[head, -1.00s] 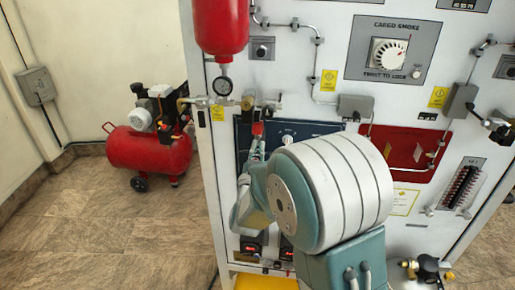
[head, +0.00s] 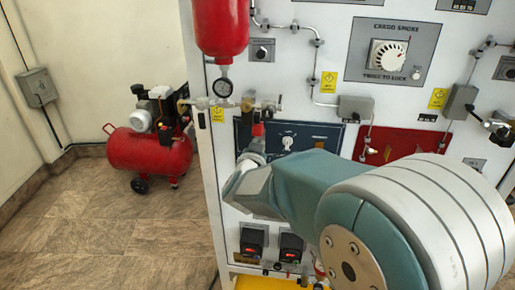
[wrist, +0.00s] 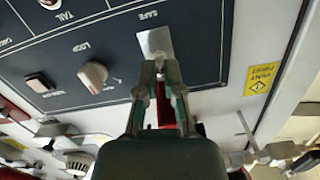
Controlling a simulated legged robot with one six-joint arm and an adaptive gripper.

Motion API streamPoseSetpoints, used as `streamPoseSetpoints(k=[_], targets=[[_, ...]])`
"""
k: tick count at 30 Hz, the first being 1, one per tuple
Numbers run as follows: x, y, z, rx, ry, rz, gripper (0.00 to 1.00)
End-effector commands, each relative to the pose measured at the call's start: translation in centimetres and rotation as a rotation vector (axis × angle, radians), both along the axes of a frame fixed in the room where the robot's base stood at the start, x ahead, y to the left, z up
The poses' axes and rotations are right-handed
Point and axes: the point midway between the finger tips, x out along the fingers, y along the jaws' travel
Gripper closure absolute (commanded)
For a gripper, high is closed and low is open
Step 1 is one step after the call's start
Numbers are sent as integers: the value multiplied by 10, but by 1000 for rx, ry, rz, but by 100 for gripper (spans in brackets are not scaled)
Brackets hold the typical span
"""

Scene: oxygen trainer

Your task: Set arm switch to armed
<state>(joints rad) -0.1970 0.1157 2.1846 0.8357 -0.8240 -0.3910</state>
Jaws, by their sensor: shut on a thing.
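The arm switch's pale metal plate (wrist: 154,40) sits below the SAFE label on the dark blue panel (wrist: 115,45) in the wrist view. My gripper (wrist: 159,68) is shut at the lower edge of this plate, its fingertips over the switch lever, which they mostly hide. A red part (wrist: 167,108) shows between the fingers. In the head view my gripper (head: 256,146) is at the left part of the blue panel (head: 325,132), just below a red piece (head: 258,130). The lever's exact position cannot be told.
A white knob (wrist: 93,75) and a square button (wrist: 41,82) are on the same panel. Brass valve fittings (head: 248,104) and a red cylinder (head: 221,30) stick out above it. A red compressor (head: 150,150) stands on the floor at left.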

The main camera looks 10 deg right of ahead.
Motion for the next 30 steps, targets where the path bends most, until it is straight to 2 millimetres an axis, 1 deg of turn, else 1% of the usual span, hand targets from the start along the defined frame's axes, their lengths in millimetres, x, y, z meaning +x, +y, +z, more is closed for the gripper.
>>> streamPoseSetpoints(k=[1, 15, 30], targets=[[1, 1, 6, 13, 18, 2, 100], [3, 0, 12, 86, 204, 1, 100], [3, 0, 14, 109, 262, 1, 100]])
